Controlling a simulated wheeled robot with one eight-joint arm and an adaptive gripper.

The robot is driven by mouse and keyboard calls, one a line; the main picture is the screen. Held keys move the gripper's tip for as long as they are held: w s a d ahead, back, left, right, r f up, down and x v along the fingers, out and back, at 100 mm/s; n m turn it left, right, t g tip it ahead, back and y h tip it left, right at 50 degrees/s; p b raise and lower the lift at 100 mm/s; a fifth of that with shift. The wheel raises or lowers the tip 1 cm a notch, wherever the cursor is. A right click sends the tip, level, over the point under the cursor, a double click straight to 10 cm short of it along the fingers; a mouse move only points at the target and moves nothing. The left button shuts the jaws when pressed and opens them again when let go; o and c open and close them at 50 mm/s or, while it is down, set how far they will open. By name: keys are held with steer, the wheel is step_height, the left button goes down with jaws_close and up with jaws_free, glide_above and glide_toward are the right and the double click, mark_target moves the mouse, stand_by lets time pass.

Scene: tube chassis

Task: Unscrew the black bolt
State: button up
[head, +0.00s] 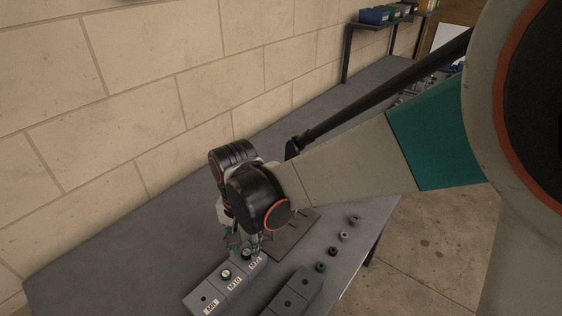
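A small dark, round part with a light rim, perhaps the black bolt (226,274), sits in the top of the M10 section. Another dark part shows at the third section, just under my gripper (247,247). I cannot tell which of the two is the black bolt. My gripper points down over that third section, and my wrist hides much of it. The fingers are too small and covered to tell whether they hold anything.
A second, dark block (295,295) with holes stands to the right. Several nut-like parts (343,236) lie in a row at the table's right edge. A brown plate with upright pins (290,237) is behind my gripper. The wall (120,110) runs along the table's left.

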steer(key=m, duration=0.6)
steer(key=shift+s, duration=0.15)
steer(key=m, duration=0.4)
steer(key=shift+m, duration=0.4)
steer(key=shift+f+b, duration=0.85)
steer(key=shift+f, duration=0.1)
jaws_close()
